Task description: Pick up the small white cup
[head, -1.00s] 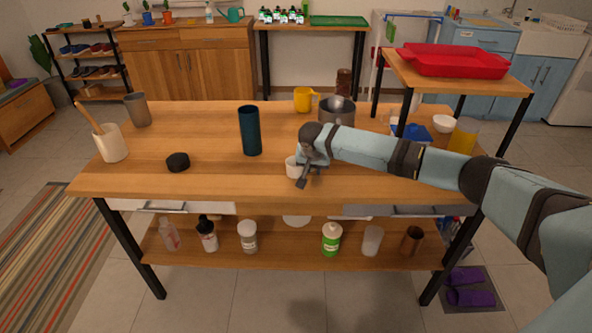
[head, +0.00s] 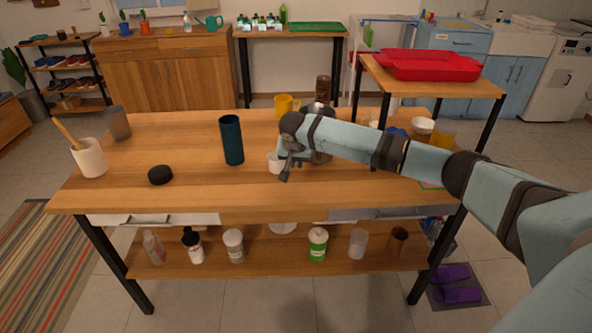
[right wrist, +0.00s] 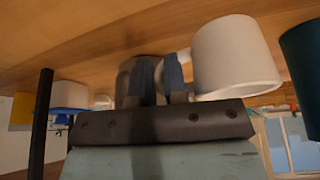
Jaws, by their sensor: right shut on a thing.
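The small white cup (head: 273,162) is near the middle of the table, right of the dark teal tumbler. My right gripper (head: 287,170) is at the cup's right side, shut on it. In the right wrist view the cup (right wrist: 235,58) is large, just right of my two blue-grey fingers (right wrist: 159,78). The exact part gripped is hard to see. The cup seems slightly above the tabletop. My left gripper is out of view.
The teal tumbler (head: 232,140) stands close left of the cup. A black lid (head: 160,175) lies farther left. A yellow mug (head: 287,105) stands behind. The table's front strip (head: 240,198) is clear. A red tray (head: 432,66) is on a raised shelf.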

